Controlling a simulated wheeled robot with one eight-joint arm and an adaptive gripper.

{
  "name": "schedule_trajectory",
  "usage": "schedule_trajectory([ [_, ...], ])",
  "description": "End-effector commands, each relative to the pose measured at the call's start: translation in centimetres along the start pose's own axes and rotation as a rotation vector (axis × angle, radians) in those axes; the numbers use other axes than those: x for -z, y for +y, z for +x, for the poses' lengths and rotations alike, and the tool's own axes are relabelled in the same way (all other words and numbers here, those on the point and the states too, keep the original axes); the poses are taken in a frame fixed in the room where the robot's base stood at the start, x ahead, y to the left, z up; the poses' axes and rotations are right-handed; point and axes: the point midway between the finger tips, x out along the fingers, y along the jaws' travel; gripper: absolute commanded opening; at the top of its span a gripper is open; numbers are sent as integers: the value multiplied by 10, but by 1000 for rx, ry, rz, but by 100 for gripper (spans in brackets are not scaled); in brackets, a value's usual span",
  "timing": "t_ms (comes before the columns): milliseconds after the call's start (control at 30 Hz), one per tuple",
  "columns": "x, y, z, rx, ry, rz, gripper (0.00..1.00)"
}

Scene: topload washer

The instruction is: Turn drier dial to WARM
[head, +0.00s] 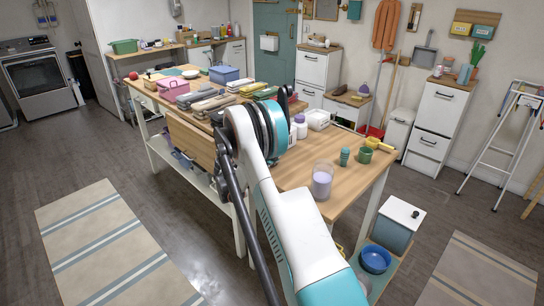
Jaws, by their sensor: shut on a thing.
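A grey front-loading machine (40,78) with a dark door window stands against the far left wall. It looks like the drier. Its control panel (27,44) runs along the top, but a dial and its setting are too small to make out. My arm reaches up from the bottom middle over the wooden table. My gripper cannot be made out; the arm's end is hidden behind its own links. Nothing in this view shows my gripper touching the machine or a dial.
A long wooden table (300,174) with folded cloths, a pink basket (174,91) and bottles fills the middle. Striped rugs (112,248) lie on the dark floor. Open floor (70,150) leads to the machine. Another appliance (5,110) shows partly at the left edge.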

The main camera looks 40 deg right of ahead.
Motion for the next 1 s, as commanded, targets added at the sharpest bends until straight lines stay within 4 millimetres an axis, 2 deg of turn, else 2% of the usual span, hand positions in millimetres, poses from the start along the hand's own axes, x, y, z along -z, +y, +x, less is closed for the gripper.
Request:
schedule_trajectory([
  [367, 0, 4, 0, 231, -1, 2, 2],
  [1000, 0, 4, 1, 837, -1, 2, 3],
])
